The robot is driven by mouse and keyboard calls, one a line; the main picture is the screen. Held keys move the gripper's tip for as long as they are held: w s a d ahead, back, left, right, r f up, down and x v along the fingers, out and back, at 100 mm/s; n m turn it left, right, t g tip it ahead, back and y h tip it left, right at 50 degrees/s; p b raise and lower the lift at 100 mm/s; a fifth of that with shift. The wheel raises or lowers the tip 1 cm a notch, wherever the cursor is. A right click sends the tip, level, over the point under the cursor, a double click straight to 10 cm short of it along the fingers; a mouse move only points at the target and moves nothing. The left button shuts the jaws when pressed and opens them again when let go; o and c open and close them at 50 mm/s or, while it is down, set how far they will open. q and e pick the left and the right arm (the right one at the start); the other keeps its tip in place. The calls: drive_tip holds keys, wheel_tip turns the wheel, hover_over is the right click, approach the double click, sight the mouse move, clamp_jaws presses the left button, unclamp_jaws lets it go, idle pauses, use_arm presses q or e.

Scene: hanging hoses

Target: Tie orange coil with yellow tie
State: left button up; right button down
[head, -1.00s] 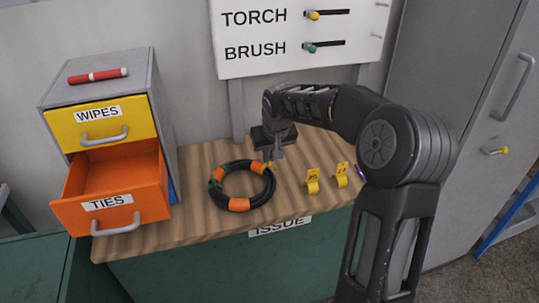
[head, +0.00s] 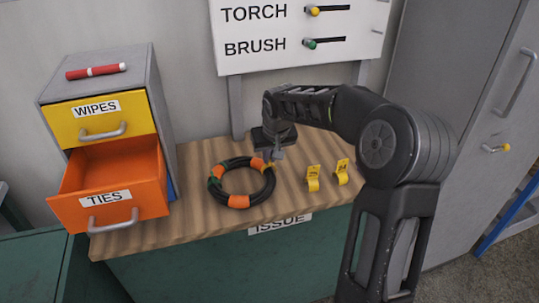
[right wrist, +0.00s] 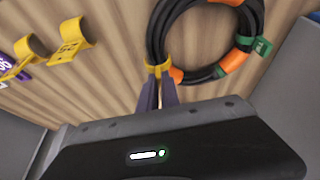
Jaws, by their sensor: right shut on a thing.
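A black hose coil with orange bands (head: 239,201) lies on the wooden bench; it also shows in the right wrist view (right wrist: 155,35). Green ties (head: 214,182) sit on its left side in the head view. My right gripper (head: 277,156) points down at the coil's right rim. I cannot tell if the tie goes fully around the hose. My left gripper is not in view.
Two more yellow ties (head: 313,178) (head: 342,172) stand on the bench right of the coil. A purple item (right wrist: 12,72) lies beyond them. The open orange TIES drawer (head: 105,196) juts out at left, under the yellow WIPES drawer (head: 100,120). A tool board (head: 260,65) hangs behind.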

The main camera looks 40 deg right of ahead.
drive_tip(key=shift+f+b, duration=0.75)
drive_tip(key=shift+f, duration=0.25)
idle(0.5)
drive_tip(key=c, duration=1.5)
unclamp_jaws()
drive_tip(key=shift+r, duration=0.15)
drive_tip(key=v, duration=0.7)
drive_tip(key=shift+r+b, duration=0.3)
drive_tip(key=shift+b, duration=0.05)
drive_tip(key=shift+s+f, duration=0.1)
drive_tip(key=shift+s, duration=0.1)
